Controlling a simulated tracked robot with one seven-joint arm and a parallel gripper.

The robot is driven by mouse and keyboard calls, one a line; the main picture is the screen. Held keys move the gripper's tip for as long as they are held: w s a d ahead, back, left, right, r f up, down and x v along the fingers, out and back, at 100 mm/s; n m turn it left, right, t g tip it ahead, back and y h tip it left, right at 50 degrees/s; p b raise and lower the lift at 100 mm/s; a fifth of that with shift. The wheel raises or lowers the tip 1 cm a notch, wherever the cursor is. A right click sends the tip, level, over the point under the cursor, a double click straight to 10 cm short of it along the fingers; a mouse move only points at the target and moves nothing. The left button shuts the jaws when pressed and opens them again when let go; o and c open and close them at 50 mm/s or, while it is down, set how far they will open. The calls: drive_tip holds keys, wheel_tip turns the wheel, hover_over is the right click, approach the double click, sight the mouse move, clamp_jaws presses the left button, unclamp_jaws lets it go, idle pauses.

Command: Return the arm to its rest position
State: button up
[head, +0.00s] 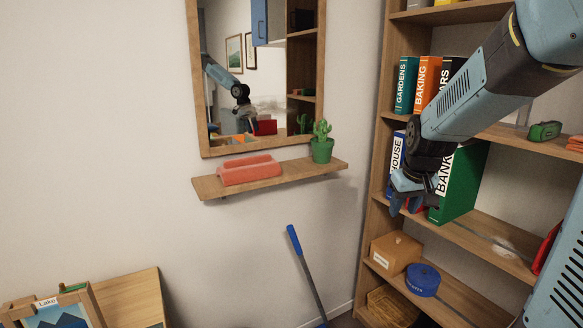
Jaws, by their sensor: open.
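My gripper (412,190) is at the end of my blue-grey arm, which reaches in from the upper right. It hangs in front of the bookshelf, at the height of the shelf with the large binders. The green binder marked BANK (461,182) is directly behind it and partly covered by it. My gripper is open, and I see nothing held in it. Whether its fingers touch a binder cannot be told from this view.
A wall shelf (208,187) with a folded red cloth (250,169) and a cactus (321,143) is left of my gripper, under a mirror (262,148). A blue-handled stick (295,241) leans on the wall. A blue round box (422,279) sits lower on the bookshelf.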

drive_tip(key=s+a+r, duration=0.2)
drive_tip(key=s+r, duration=0.2)
drive_tip(key=s, duration=0.6)
drive_tip(key=s+a+r+m+t, duration=0.1)
drive_tip(key=s+a+r, duration=0.1)
drive_tip(key=s, duration=0.9)
drive_tip(key=shift+r+t, duration=0.3)
drive_tip(key=shift+r, duration=0.6)
